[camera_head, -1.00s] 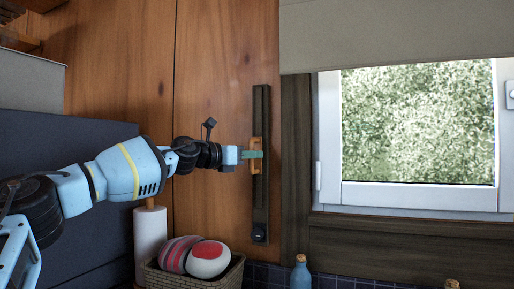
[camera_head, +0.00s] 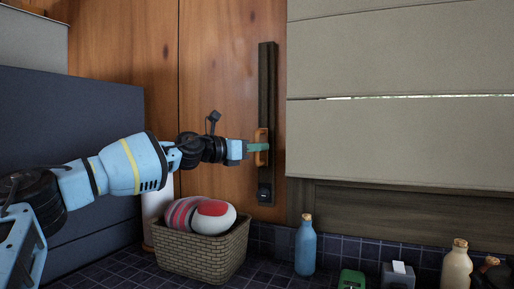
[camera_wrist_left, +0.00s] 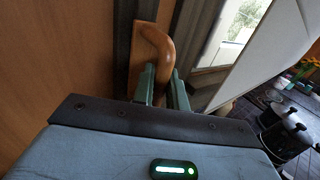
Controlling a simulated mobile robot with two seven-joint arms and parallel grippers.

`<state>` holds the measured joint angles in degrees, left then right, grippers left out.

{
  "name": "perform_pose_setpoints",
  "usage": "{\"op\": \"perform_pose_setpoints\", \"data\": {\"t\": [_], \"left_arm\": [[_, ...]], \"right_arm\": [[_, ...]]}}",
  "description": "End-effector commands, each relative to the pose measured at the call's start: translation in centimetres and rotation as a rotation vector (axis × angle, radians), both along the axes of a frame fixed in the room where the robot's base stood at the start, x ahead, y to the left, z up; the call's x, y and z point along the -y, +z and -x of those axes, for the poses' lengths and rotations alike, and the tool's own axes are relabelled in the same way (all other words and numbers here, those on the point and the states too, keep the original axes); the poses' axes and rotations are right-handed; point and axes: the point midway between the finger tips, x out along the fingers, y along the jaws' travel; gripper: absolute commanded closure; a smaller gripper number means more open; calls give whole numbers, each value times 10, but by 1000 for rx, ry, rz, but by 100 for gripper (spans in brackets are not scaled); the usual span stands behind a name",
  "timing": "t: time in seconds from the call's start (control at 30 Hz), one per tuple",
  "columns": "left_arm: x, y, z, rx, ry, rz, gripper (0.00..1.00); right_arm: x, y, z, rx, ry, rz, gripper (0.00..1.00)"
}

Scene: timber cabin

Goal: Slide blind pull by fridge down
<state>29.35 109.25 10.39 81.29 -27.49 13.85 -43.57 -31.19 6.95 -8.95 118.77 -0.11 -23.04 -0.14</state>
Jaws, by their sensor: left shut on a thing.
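The blind pull is an orange-brown wooden handle (camera_head: 261,150) on a dark vertical rail (camera_head: 267,100) fixed to the wood panel. It sits in the lower part of the rail, above the dark block at the rail's bottom. My left gripper (camera_head: 258,148) is shut on the handle from the left. In the left wrist view the handle (camera_wrist_left: 158,48) stands between the green fingertips (camera_wrist_left: 162,85). The beige blind (camera_head: 400,135) hangs over the window, with a thin bright slit between its panels. My right gripper is not in view.
Below the handle, a wicker basket (camera_head: 203,252) with striped and red-white items stands on the tiled counter. A blue bottle (camera_head: 305,248) and a cream bottle (camera_head: 456,268) stand farther right. A dark fridge-like block (camera_head: 70,150) is behind my arm.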

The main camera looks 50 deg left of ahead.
Motion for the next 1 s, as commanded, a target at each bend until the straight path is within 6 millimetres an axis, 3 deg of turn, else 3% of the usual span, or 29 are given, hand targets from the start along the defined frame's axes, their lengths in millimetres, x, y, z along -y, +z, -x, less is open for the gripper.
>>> {"op": "perform_pose_setpoints", "data": {"t": [0.03,0.13,0.57,1.0], "left_arm": [[1,-10,-1,-19,-7,1,82],[1,-9,-1,-17,-6,2,69],[0,-4,3,-8,-4,0,69],[-1,-3,29,-7,-5,-1,69]], "right_arm": [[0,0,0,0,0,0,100],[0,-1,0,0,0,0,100],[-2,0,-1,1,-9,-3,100],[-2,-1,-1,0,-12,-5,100]]}}
